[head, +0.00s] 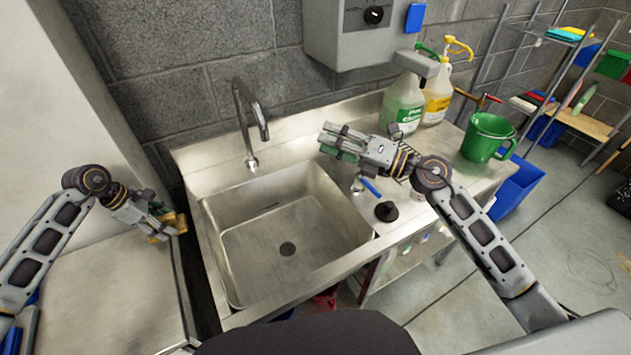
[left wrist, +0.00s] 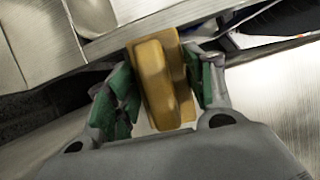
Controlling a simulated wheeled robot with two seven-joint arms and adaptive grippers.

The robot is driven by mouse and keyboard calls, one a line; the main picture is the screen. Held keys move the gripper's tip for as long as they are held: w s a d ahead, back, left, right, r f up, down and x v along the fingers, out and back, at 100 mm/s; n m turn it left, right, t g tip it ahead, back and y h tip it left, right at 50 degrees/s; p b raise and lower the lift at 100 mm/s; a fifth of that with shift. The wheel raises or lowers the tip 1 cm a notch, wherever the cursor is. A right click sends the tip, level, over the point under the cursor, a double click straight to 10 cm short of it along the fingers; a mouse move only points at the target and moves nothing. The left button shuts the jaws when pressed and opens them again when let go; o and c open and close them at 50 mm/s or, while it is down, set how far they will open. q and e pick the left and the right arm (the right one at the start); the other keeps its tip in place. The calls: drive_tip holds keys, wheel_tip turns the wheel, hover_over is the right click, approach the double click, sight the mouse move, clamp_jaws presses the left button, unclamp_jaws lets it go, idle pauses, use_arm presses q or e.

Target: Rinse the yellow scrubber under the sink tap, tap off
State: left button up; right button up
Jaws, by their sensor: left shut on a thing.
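The yellow scrubber (head: 163,230) is at the left, over the metal surface left of the sink. My left gripper (head: 166,222) is shut on it. In the left wrist view the scrubber (left wrist: 156,85) stands between the green finger pads (left wrist: 160,88). The steel sink basin (head: 290,215) is empty, with a dark drain in its floor. The curved tap (head: 250,115) rises at the sink's back left, and no water shows under it. My right gripper (head: 334,142) is above the sink's back right corner with no object visible in it; its finger gap is unclear.
A blue-handled part (head: 370,187) and a black round piece (head: 387,211) are on the sink's right ledge. A green jug (head: 487,137) and two pump bottles, green (head: 402,105) and yellow (head: 437,98), stand further right. A grey wall box (head: 360,35) hangs behind.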

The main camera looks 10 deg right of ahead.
drive_tip(key=n+g, duration=0.1)
drive_tip(key=n+g+h, duration=0.4)
drive_tip(key=g+h, duration=0.2)
drive_tip(key=h, duration=0.7)
approach(375, 190)
wheel_tip(375, 190, up, 3)
drive_tip(key=d, duration=0.2)
drive_tip(key=shift+s+a, duration=0.2)
drive_tip(key=shift+s, duration=0.1)
drive_tip(key=shift+f, duration=0.2)
drive_tip(key=shift+a+p+x, duration=0.15)
drive_tip(key=shift+p+x, duration=0.2)
drive_tip(key=shift+x, duration=2.6)
drive_tip(key=shift+a+p+x, duration=0.15)
drive_tip(key=shift+p+x, duration=0.15)
drive_tip(key=shift+x, duration=2.65)
drive_tip(key=shift+s+r, duration=0.1)
clamp_jaws()
